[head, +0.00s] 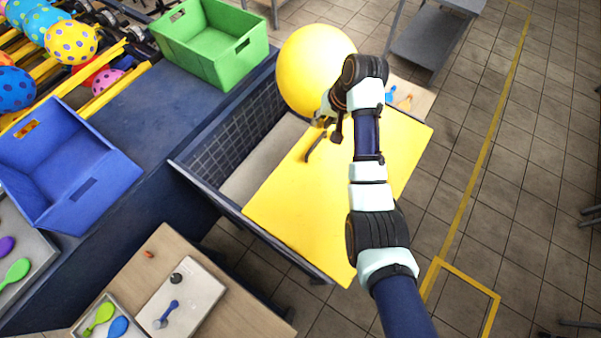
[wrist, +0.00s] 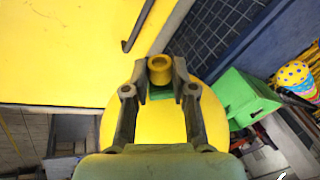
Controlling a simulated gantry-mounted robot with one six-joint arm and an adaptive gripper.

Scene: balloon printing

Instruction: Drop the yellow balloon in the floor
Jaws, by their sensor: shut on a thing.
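The yellow balloon (head: 312,68) is large, round and inflated, at the top middle of the head view. My gripper (head: 328,118) is at its lower right side. In the wrist view my gripper (wrist: 160,78) is shut on the balloon's yellow neck (wrist: 160,68), and the balloon's body (wrist: 158,118) shows behind and between the fingers. The balloon is held beyond the far end of the yellow panel (head: 330,200). The tiled floor (head: 500,200) shows to the right of the panel. Whether the balloon touches anything beneath it is hidden.
A green crate (head: 210,42) and a blue crate (head: 60,165) stand on the blue bench (head: 165,110). Patterned balloons (head: 70,42) lie at the upper left. A grey cart (head: 430,40) stands at the top right. A wooden table (head: 240,300) is at the bottom. The floor at right is mostly clear.

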